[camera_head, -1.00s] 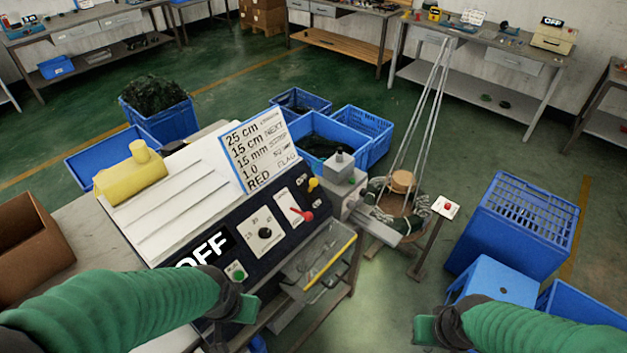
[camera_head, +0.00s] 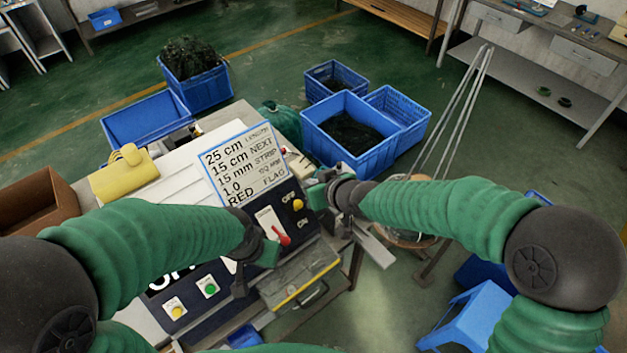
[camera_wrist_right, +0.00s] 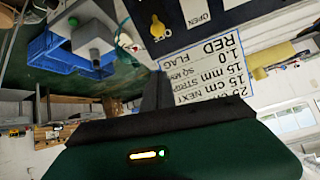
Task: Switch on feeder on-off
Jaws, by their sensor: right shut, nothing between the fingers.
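The control panel (camera_head: 255,290) is a dark sloped face on the machine. A yellow knob (camera_head: 298,204) sits near its upper right, with ON lettered below it; it also shows in the right wrist view (camera_wrist_right: 157,28), beside OFF lettering. My right gripper (camera_head: 318,190) is shut and empty, just right of the yellow knob; contact cannot be told. Its dark fingers (camera_wrist_right: 157,90) point toward the panel in the wrist view. A red lever (camera_head: 282,238) stands on a white plate. My left gripper (camera_head: 258,262) is beside this lever, its jaws unclear. My left arm partly hides the OFF display.
A white settings sign (camera_head: 240,165) stands behind the panel. A green button (camera_head: 209,289) and yellow button (camera_head: 175,310) are at lower left. Blue crates (camera_head: 350,150) stand on the floor behind. My right arm partly hides the reel stand.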

